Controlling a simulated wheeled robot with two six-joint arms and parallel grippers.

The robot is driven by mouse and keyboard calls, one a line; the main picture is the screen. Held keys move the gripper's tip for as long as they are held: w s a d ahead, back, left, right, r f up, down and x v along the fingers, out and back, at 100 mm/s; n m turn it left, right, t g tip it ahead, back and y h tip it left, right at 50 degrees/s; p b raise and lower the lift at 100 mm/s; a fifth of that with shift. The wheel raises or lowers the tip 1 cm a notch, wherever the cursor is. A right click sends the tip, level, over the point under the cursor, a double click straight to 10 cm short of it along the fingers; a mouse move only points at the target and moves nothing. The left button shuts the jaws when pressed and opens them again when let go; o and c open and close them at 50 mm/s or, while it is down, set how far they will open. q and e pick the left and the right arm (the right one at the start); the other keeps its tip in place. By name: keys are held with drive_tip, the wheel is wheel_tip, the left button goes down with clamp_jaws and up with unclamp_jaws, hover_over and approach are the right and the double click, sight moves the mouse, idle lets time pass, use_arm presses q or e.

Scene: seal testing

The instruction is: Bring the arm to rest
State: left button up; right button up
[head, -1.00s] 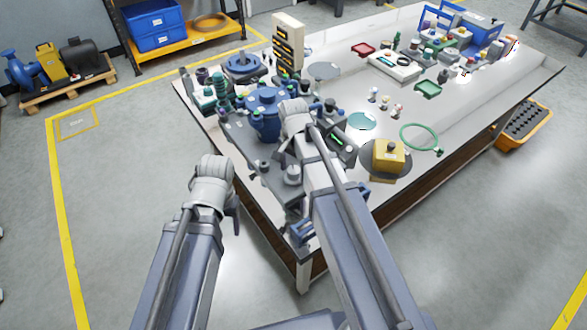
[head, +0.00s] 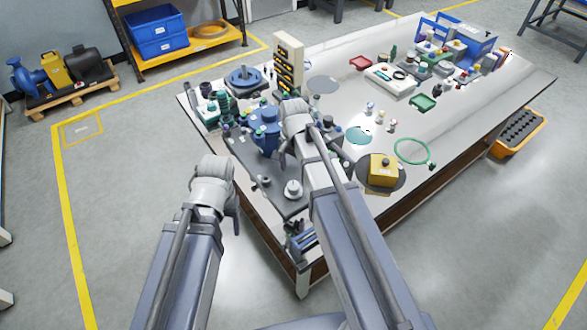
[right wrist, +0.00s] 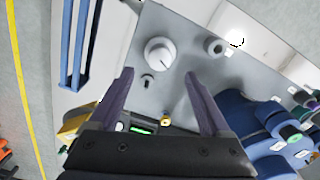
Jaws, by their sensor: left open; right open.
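My left arm hangs over the floor at the near left of the table. Its gripper (head: 234,208) is mostly hidden behind my wrist in the head view, with only a dark part showing; it is open and no object shows at it. My right arm reaches over the table's near left part. Its gripper (right wrist: 160,88) is open in the right wrist view, both dark fingers spread with nothing held. Beyond the fingers lies a grey plate (right wrist: 185,25) with a round white knob (right wrist: 159,53). In the head view my right wrist hides most of that gripper.
A blue valve body (head: 264,132) stands on the table (head: 460,118) close to my right wrist. A yellow block (head: 383,168) on a dark disc and a green ring (head: 412,152) lie to its right. Grey floor (head: 110,220) is clear left of my left arm.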

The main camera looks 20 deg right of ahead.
idle(0.4)
drive_tip(key=s+a+n+h, duration=0.1)
drive_tip(key=s+a+n, duration=0.9)
drive_tip(key=s+n, duration=0.4)
drive_tip(key=shift+s+a, duration=0.2)
drive_tip(key=shift+a, duration=0.05)
drive_tip(key=shift+c, duration=0.3)
